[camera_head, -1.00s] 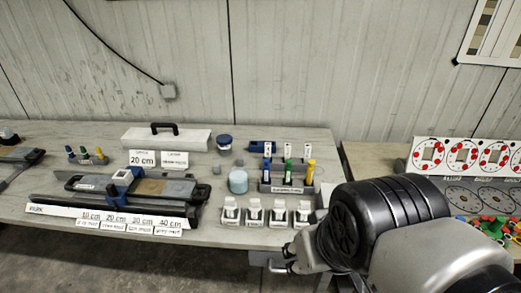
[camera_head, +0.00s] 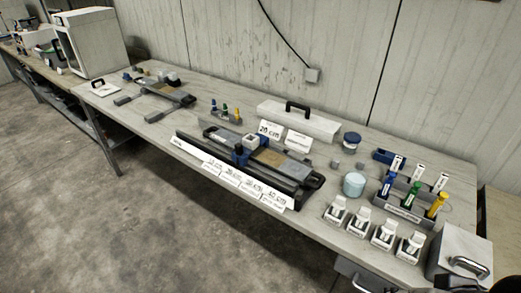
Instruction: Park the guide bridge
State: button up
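A dark long rig (camera_head: 295,190) lies along the front of the light-topped bench in the middle of the view. A blue bridge-like piece with a pale block on top (camera_head: 241,155) straddles the rig left of its middle; I take it for the guide bridge. A tan and grey core section (camera_head: 268,157) lies in the rig to its right. A white strip with several cm labels (camera_head: 222,175) runs along the rig's front edge. My gripper is not in view; only a dark bit of my arm shows at the bottom right corner.
A grey-white box with a metal handle (camera_head: 461,252) stands at the bench's right end. Several white-capped bottles (camera_head: 360,219), a marker holder (camera_head: 406,206) and a pale blue jar (camera_head: 354,184) stand right of the rig. A second rig (camera_head: 165,98) lies farther left. Floor is clear in front.

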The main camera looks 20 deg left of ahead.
aim_at(250, 142)
jog(key=i+j+u, duration=0.1)
jog(key=i+j, duration=0.3)
jog(key=i, duration=0.15)
jog(key=i+j+u, duration=0.1)
jog(key=i+j, duration=0.25)
jog(key=i, duration=0.15)
